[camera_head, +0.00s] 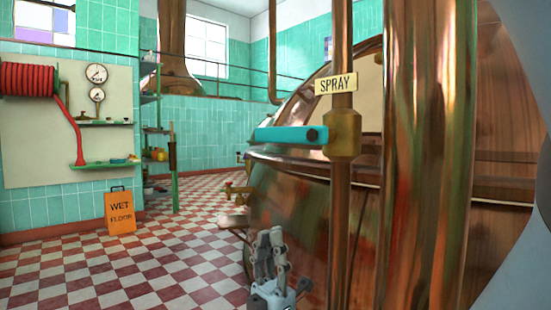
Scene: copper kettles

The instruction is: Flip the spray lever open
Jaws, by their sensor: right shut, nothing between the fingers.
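The spray lever (285,135) is a teal bar lying level, pointing left from a brass valve body (343,134) on a vertical copper pipe. A yellow SPRAY sign (336,84) is fixed to the pipe just above it. My right gripper (268,238) is at the bottom middle, fingers pointing up, shut and empty. In the picture it is well below the lever and left of the pipe, apart from the lever. My left gripper is not in view.
A large copper kettle (290,205) fills the middle and right behind the pipe. A thick copper column (428,150) stands close at right. An orange wet floor sign (120,212) stands on the checkered floor at left. A red hose reel (28,80) hangs on the left wall.

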